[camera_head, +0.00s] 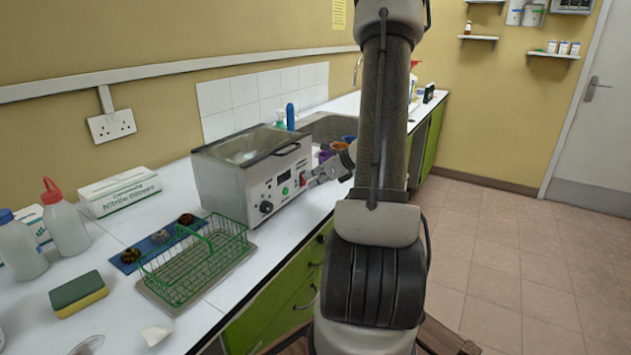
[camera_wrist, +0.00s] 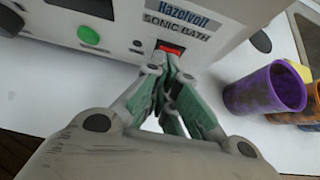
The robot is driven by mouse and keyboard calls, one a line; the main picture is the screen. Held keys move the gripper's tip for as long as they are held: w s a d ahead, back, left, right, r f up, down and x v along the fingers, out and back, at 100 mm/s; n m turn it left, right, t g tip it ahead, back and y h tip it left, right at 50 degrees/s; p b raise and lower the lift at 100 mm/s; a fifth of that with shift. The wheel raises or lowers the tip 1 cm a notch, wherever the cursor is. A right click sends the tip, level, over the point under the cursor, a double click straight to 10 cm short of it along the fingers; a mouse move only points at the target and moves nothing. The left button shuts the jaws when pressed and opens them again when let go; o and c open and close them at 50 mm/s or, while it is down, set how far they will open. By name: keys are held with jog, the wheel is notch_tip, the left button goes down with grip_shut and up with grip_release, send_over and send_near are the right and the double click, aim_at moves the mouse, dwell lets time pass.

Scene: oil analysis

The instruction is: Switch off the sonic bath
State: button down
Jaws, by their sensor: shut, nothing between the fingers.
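The sonic bath (camera_head: 228,189) is a grey metal box with a lid, standing on the white counter. Its front panel has a black knob (camera_head: 266,207), a display, a green button (camera_wrist: 88,35) and a red switch (camera_wrist: 170,48) under the "SONIC BATH" label. My gripper (camera_head: 308,180) is at the right end of that panel. In the wrist view my gripper (camera_wrist: 169,62) is shut and empty, its fingertips at the lower edge of the red switch. The fingertips partly cover the switch; I cannot tell whether they touch it or which way it is set.
A green wire basket (camera_head: 195,262) is on the counter in front of the bath. A glove box (camera_head: 120,191) and bottles stand at the left.

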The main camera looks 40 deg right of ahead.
jog(key=shift+r, duration=0.1)
jog(key=shift+r, duration=0.7)
